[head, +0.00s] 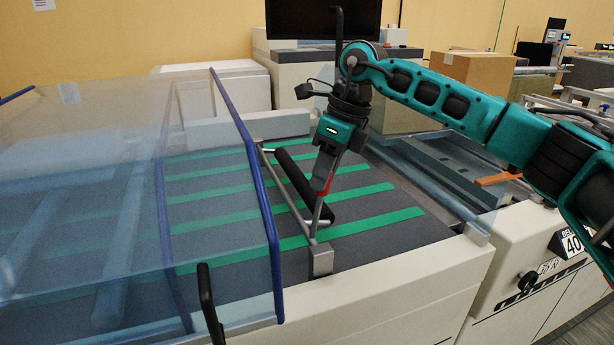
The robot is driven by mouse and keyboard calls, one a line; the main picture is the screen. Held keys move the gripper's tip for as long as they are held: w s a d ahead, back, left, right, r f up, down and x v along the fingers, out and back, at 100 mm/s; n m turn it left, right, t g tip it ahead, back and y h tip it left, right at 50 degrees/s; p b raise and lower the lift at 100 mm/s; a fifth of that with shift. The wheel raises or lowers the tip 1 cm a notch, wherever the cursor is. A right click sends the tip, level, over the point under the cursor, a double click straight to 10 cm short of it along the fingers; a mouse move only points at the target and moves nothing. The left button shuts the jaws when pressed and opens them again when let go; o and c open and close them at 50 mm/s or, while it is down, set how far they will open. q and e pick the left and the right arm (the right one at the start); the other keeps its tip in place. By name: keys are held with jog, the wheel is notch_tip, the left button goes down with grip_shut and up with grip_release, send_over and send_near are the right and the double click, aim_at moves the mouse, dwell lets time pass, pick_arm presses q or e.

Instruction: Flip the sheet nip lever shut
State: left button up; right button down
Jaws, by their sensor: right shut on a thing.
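The sheet nip lever (317,222) is a thin metal rod rising from a grey block (321,260) at the front edge of the feed table. It stands up at a slight lean to the right. My right gripper (322,190) comes down from above and is shut on its upper end, where some red shows. The fingers hide part of the lever's top. A black nip roller (304,184) on a metal frame lies just behind the lever, above the belts. My left gripper is not in view.
The feed table (385,222) has green belts on dark grey. A clear, blue-edged guard (90,180) covers the left side. A black handle (208,305) stands at the front. A monitor (322,18) and cardboard box (474,70) are behind. Open belt surface lies right of the lever.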

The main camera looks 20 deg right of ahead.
jog(key=d+f+y+b, duration=0.1)
jog(key=d+f+y, duration=0.1)
jog(key=d+y, duration=0.3)
jog(key=shift+d+f, duration=0.3)
jog(key=shift+d, duration=0.3)
jog(key=c, duration=1)
grip_release()
jog(key=shift+d, duration=0.15)
jog(key=shift+o, duration=0.3)
